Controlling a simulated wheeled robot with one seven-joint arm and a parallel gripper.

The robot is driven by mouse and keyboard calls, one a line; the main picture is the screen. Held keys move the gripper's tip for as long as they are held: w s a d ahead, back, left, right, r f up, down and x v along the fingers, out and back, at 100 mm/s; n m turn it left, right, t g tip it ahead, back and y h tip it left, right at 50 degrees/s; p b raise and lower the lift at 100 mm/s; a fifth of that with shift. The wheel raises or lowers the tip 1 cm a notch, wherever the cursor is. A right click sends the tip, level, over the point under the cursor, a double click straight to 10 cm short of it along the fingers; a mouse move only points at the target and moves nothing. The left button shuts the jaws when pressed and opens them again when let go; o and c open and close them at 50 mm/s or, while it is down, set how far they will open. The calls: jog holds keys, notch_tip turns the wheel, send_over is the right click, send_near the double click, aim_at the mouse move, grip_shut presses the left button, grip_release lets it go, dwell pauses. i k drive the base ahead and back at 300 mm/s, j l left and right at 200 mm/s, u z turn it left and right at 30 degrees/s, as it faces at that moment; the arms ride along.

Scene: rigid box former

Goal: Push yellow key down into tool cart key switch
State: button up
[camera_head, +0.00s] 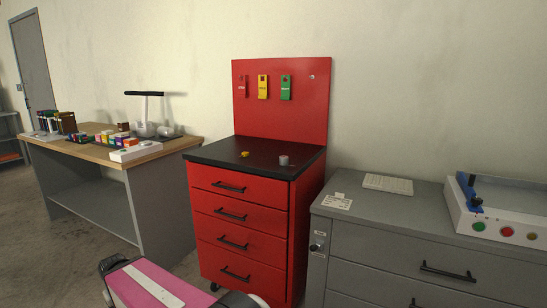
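The red tool cart (240,205) stands in the middle of the head view, with a black top (256,165) and a red back panel. A small yellow piece (244,154), which looks like the yellow key, is on the black top, left of centre. It is too small to tell whether it lies flat or stands upright. A short grey cylinder (284,160) stands to its right, apart from it; it may be the key switch, but no slot can be made out.
Red, yellow (263,87) and green tags hang on the back panel. A wooden-topped bench (110,152) with blocks and a balance stands left. A grey drawer cabinet (430,255) stands right, bearing a keypad and a button box (500,220). Most of the cart top is clear.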

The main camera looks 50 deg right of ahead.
aim_at(283, 160)
jog(key=z, duration=1.65)
